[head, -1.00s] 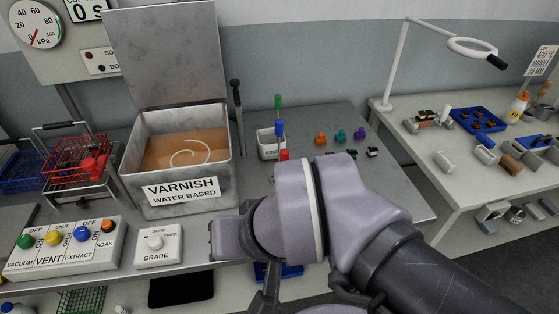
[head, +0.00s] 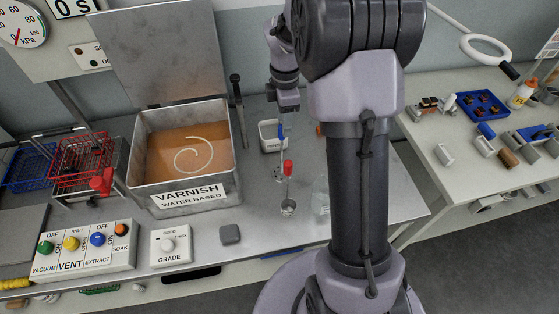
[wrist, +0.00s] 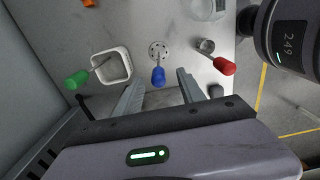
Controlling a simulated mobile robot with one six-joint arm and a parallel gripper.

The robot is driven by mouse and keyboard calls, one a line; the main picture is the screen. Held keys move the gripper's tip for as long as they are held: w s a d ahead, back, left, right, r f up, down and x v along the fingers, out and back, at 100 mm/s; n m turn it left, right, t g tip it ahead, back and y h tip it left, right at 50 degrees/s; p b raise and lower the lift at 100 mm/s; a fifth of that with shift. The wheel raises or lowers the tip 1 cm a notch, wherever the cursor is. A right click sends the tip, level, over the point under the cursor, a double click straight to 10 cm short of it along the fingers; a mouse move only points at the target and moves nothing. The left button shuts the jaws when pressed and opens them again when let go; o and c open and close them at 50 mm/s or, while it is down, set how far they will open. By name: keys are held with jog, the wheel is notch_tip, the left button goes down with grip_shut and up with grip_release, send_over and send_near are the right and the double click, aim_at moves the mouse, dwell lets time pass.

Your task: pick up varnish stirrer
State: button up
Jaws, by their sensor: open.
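A blue-handled tool with a round perforated disc at its foot, which looks like the varnish stirrer, stands on the bench; its blue handle (wrist: 158,77) points up at the wrist camera. The blue handle also shows in the head view (head: 281,132), just under my gripper (head: 284,110). In the wrist view my gripper (wrist: 160,75) is open and empty, with one finger on each side of the blue handle. I cannot tell how far down the fingers reach. A red-handled ladle (wrist: 224,66) is to the right, and a green-handled tool (wrist: 76,79) leans in a white pot (wrist: 127,68) to the left.
The open varnish tank (head: 185,198) with a raised lid stands left of my gripper. A black-handled rod (head: 236,90) stands at its right rear corner. A clear jar (head: 320,197) is near the ladle. A control panel (head: 85,250) is at front left.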

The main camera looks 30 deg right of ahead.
aim_at(282, 140)
jog(key=f+b, duration=0.1)
jog(key=f, duration=0.2)
jog(key=f+b, duration=0.1)
jog(key=f, duration=0.1)
jog(key=f+b, duration=0.1)
jog(key=f, duration=0.2)
jog(key=shift+w+a+f, duration=0.2)
jog(key=shift+w+f, duration=0.05)
jog(key=shift+f, duration=0.1)
jog(key=shift+r, duration=0.15)
jog(key=shift+c, duration=0.7)
grip_shut()
